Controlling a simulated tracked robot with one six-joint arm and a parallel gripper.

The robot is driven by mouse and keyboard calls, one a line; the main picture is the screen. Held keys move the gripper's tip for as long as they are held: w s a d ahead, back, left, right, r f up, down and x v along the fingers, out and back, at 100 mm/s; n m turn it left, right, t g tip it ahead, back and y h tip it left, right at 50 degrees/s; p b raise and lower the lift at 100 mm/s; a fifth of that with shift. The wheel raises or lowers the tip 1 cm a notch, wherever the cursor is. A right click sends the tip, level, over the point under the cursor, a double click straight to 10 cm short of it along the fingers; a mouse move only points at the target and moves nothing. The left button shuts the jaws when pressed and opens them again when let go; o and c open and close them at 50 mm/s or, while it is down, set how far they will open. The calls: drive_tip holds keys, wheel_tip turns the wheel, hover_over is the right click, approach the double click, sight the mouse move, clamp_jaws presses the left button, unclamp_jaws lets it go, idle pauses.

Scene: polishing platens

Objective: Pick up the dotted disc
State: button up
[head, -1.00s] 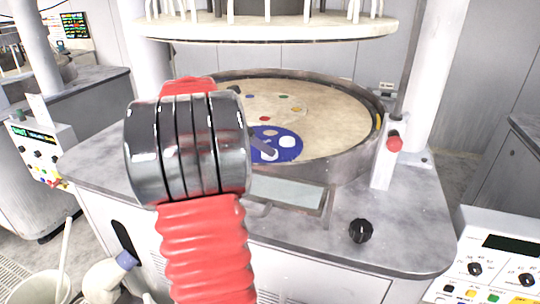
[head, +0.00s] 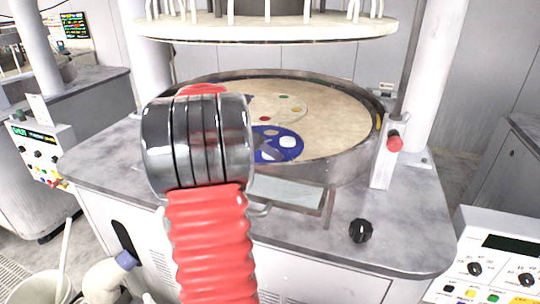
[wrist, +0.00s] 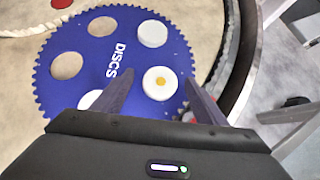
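The dotted disc (wrist: 160,80) is white with a yellow dot and sits in a hole of the blue toothed carrier (wrist: 130,50) marked DISCS. Plain white discs lie in two other holes, one above it (wrist: 152,34) and one at the lower left (wrist: 92,99), partly hidden by a finger. My gripper (wrist: 160,76) is open in the wrist view, with one finger to each side of the dotted disc and nothing held. In the head view the blue carrier (head: 291,154) is partly hidden by my gripper, and I cannot make out the yellow dot there.
The carrier lies on the round beige platen (head: 335,125) inside a raised metal rim (head: 352,168). A second carrier with coloured spots (head: 285,108) lies behind it. A wide upper plate (head: 270,28) hangs above. A post with a red button (head: 394,144) stands at the right.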

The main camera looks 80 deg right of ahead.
sight(265, 154)
drive_tip(key=shift+a+f, duration=0.15)
drive_tip(key=shift+f, duration=0.45)
drive_tip(key=shift+c, duration=0.2)
drive_tip(key=c, duration=1.2)
drive_tip(key=shift+o, duration=0.2)
drive_tip(key=shift+r, duration=0.3)
drive_tip(key=r, duration=0.7)
drive_tip(key=shift+w+a, duration=0.1)
drive_tip(key=shift+w, duration=0.1)
drive_tip(key=w+a, duration=1.3)
drive_tip(key=a, duration=0.4)
drive_tip(key=w+a, duration=1.3)
drive_tip(key=a, duration=0.5)
drive_tip(key=shift+w+a, duration=0.3)
